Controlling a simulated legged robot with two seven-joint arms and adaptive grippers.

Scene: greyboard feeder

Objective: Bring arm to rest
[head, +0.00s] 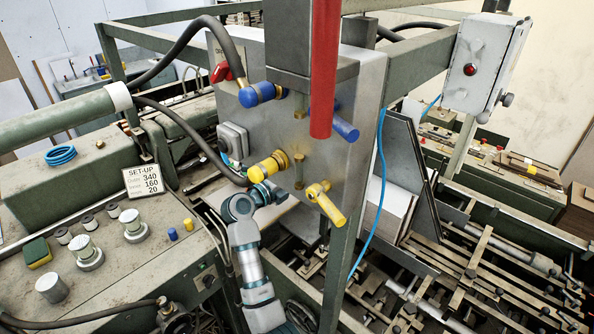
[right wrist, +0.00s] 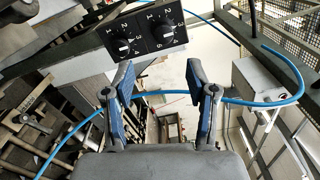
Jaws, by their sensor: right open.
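My right gripper (right wrist: 166,105) shows in the right wrist view. Its two blue-padded fingers are wide apart with nothing held between them. A blue hose (right wrist: 255,101) crosses the view behind the fingers. In the head view one arm of mine rises from the bottom middle, and its far end (head: 262,194) is beside the yellow plug (head: 268,167) on the grey panel. I take it for my left arm. Its fingers are too small and covered to read, and I cannot tell whether they touch the plug. My right gripper cannot be made out in the head view.
A red bar (head: 324,70) hangs before the grey panel (head: 355,95). A yellow valve handle (head: 326,204) and blue plugs stick out of it. A green frame post (head: 345,235) stands close right of the arm. A dial box (right wrist: 146,39) is beyond my right fingers.

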